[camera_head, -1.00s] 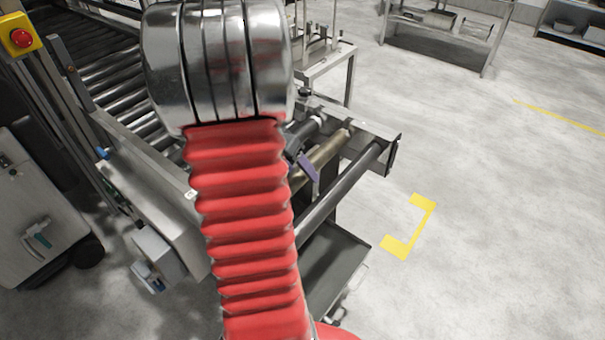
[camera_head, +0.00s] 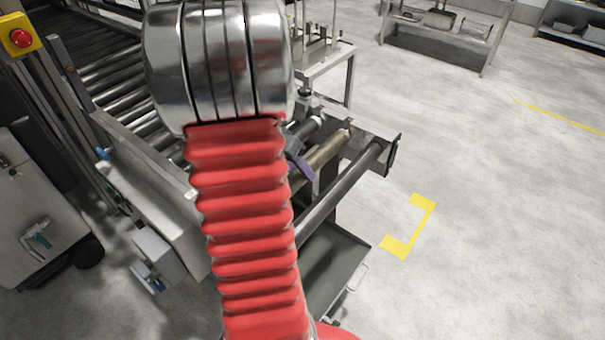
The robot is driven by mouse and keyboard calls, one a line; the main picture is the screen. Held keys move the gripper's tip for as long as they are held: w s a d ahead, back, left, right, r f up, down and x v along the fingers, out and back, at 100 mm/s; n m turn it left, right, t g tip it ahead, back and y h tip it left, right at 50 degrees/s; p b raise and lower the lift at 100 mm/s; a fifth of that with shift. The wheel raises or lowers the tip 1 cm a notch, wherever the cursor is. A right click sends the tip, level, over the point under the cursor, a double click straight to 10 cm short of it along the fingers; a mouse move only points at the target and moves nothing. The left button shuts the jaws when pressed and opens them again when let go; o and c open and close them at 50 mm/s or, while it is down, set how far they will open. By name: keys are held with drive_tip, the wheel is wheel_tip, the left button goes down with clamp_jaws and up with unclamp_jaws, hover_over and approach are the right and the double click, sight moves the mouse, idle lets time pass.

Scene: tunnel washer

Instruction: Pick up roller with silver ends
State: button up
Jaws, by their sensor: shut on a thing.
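A brass-coloured roller (camera_head: 328,149) lies slanted in the metal end frame, with a paler, silvery right end. Its left part is hidden behind my red arm. My gripper (camera_head: 301,164) shows only as a dark and purple finger beside my arm, at the brass-coloured roller. It is shut on this roller, though the grip itself is mostly hidden. A dark grey roller (camera_head: 343,184) lies in front of it, and a shorter grey roller (camera_head: 305,129) shows behind it.
The end frame's side plate (camera_head: 390,156) stands right of the rollers, and a grey tray (camera_head: 336,262) lies below. A roller conveyor (camera_head: 118,85) is at left. A steel table (camera_head: 325,65) stands behind. The floor at right is clear.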

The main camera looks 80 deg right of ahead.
clamp_jaws()
drive_tip(key=shift+r, duration=0.1)
idle(0.4)
wheel_tip(320, 180, up, 18)
idle(0.7)
idle(0.4)
